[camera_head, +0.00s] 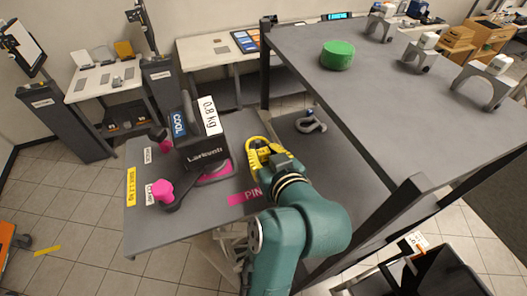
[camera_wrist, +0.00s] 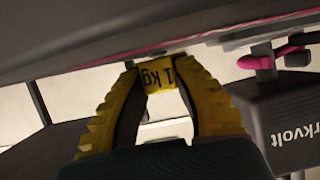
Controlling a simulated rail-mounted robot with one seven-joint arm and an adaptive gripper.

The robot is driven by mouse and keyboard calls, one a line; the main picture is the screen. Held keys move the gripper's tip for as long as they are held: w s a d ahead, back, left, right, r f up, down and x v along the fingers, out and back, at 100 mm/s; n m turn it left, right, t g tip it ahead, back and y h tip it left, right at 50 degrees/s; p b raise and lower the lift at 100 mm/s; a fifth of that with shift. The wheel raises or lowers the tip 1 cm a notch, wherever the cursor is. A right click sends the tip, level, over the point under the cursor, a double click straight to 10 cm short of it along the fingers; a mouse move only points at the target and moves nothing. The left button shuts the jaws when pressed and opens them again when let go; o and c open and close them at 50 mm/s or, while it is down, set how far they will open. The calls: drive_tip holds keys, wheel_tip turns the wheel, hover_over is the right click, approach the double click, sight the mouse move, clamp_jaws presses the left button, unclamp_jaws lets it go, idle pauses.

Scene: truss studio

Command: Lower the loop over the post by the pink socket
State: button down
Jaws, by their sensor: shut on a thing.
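My gripper (camera_head: 262,155) has yellow ridged fingers and is at the right edge of the lower grey table, beside the pink label reading "PIN" (camera_head: 243,197). In the wrist view my gripper (camera_wrist: 158,78) is closed on a small yellow piece marked "1 kg" (camera_wrist: 157,75). The rest of the held thing is hidden, so I cannot tell its loop shape. A flat pink patch (camera_head: 217,173) lies left of my gripper, beside the dark "Larkvolt" block (camera_head: 207,152); it may be the pink socket. I cannot pick out the post.
Pink knobs (camera_head: 161,190) stand left of the block. A grey shackle (camera_head: 310,123) lies on the lower surface to the right. The upper grey shelf (camera_head: 400,120) overhangs on the right, with a green puck (camera_head: 338,54) and several grey arches on top.

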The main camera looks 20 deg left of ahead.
drive_tip(key=shift+f, duration=0.15)
idle(0.4)
drive_tip(key=c, duration=0.9)
unclamp_jaws()
drive_tip(key=shift+o, duration=0.2)
drive_tip(key=v, duration=1.2)
